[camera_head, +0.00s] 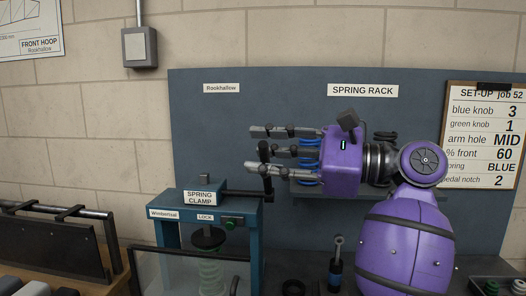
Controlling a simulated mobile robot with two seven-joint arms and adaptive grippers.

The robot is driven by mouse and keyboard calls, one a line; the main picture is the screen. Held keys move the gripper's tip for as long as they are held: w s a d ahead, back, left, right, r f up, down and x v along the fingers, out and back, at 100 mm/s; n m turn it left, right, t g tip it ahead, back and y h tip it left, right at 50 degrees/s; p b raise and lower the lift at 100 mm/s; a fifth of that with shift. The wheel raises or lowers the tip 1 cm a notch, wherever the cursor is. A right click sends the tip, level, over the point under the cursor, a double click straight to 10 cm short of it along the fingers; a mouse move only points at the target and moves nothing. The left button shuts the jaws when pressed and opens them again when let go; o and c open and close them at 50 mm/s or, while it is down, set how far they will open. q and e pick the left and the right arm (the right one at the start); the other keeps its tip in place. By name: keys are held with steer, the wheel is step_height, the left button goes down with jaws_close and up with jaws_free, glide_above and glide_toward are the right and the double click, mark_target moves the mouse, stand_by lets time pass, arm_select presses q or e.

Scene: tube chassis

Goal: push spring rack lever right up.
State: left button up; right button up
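The lever (265,178) is a dark upright bar with a knob on top. It joins a short black arm at the right side of the teal spring clamp (184,212).
A green spring (211,275) stands under the clamp behind a clear guard (173,275). A set-up board (487,130) hangs at right. A black frame (60,245) stands at left.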

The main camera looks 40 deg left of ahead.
arm_select(q)
steer(key=shift+s+a, duration=0.1)
steer(key=shift+a, duration=0.1)
jaws_close()
arm_select(e)
steer(key=shift+w+r, duration=0.2)
steer(key=shift+w, duration=0.2)
arm_select(q)
steer(key=shift+a, duration=0.1)
arm_select(e)
steer(key=shift+s, duration=0.15)
steer(key=shift+d, duration=0.1)
